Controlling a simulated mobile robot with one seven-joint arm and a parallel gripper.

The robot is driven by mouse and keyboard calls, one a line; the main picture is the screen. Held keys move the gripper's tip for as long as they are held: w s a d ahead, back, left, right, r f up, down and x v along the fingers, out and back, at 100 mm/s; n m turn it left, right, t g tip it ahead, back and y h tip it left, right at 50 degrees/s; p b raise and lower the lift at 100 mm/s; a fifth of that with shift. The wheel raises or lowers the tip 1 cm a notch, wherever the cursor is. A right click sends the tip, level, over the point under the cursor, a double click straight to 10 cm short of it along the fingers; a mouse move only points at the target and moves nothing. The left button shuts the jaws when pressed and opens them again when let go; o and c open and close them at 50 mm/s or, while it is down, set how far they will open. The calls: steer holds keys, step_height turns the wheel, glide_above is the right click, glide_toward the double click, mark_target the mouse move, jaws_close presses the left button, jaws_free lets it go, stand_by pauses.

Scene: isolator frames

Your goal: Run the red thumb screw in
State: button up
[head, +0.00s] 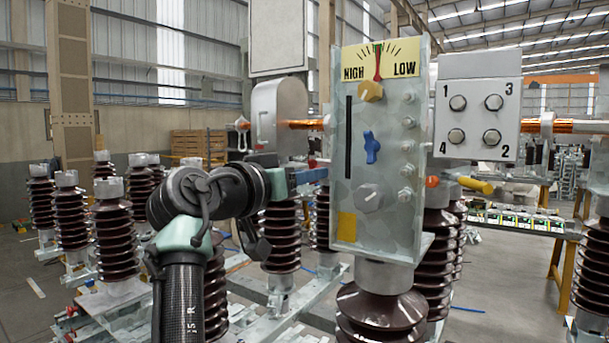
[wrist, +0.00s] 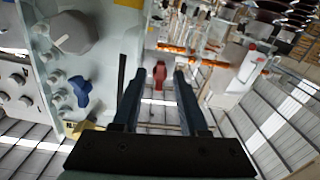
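The red thumb screw (wrist: 160,74) shows in the wrist view as a small winged red piece, centred in the gap between my fingertips. My gripper (wrist: 158,72) is open, with a dark blue finger on either side of the screw and visible space on both sides. I cannot tell whether the screw is between the tips or just beyond them. In the head view my gripper (head: 308,177) reaches in from the left beside the pale panel (head: 345,215). A small red piece (head: 312,161) shows just above the fingers there, and the panel's edge hides what lies farther right.
The panel carries an orange knob (head: 370,91), a blue knob (head: 372,147), a grey knob (head: 369,198) and several bolts. A white box (head: 480,105) with numbered buttons stands right of it. Brown ribbed insulators (head: 380,310) stand below and around.

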steer(key=shift+o, duration=0.4)
steer(key=b+v, duration=0.4)
steer(key=v, duration=0.9)
stand_by(1.7)
